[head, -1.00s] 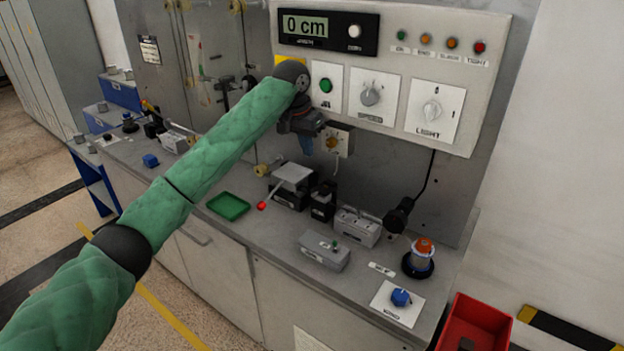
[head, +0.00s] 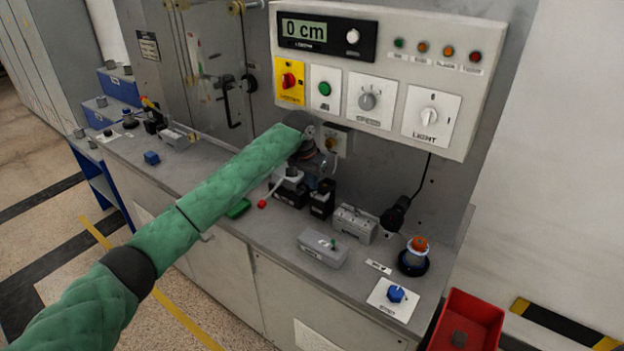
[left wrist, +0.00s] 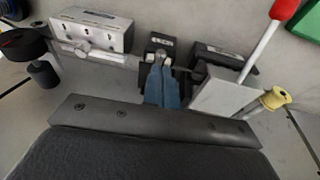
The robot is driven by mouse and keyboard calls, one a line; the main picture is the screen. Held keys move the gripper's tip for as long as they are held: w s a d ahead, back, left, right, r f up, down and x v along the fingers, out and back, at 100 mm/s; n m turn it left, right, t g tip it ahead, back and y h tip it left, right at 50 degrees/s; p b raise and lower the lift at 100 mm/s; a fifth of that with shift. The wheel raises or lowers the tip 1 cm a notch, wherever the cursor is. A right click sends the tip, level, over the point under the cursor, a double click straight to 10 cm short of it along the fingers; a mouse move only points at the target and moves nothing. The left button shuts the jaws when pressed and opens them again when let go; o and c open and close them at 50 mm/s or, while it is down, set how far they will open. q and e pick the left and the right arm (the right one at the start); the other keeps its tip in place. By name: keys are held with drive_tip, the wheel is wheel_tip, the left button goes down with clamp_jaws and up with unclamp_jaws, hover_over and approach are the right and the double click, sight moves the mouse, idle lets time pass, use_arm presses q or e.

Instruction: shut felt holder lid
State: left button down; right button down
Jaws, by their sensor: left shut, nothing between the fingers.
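My left gripper (head: 314,178) is low over the bench, mostly hidden by its own wrist in the head view. In the left wrist view its blue fingers (left wrist: 161,82) are together and empty, with the tips at a small black box (left wrist: 165,43); I cannot tell if they touch it. That box also shows in the head view (head: 322,201). Beside it is a black holder (head: 291,194) with a grey plate (left wrist: 222,101) and a white lever with a red knob (left wrist: 284,9). I cannot tell which box is the felt holder or how its lid stands. My right gripper is out of view.
A grey slotted box (head: 354,223) and a grey block (head: 323,248) stand to the right. A green tray (head: 238,208) lies left of the holder, partly behind my arm. A control panel (head: 385,75) hangs above. A yellow spool (left wrist: 276,97) is near the plate.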

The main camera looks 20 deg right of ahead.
use_arm(q)
drive_tip(key=shift+f, duration=0.2)
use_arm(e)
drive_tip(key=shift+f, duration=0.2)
use_arm(q)
drive_tip(key=shift+s+a+f, duration=0.1)
drive_tip(key=shift+f, duration=0.15)
drive_tip(key=shift+s+a+f+t+h, duration=0.15)
drive_tip(key=shift+a+f+t+h, duration=0.05)
drive_tip(key=shift+f+t+h, duration=0.35)
drive_tip(key=shift+a+h+b, duration=0.1)
drive_tip(key=shift+h+b, duration=0.15)
drive_tip(key=shift+b, duration=0.1)
drive_tip(key=shift+f+t, duration=0.1)
drive_tip(key=shift+t, duration=0.15)
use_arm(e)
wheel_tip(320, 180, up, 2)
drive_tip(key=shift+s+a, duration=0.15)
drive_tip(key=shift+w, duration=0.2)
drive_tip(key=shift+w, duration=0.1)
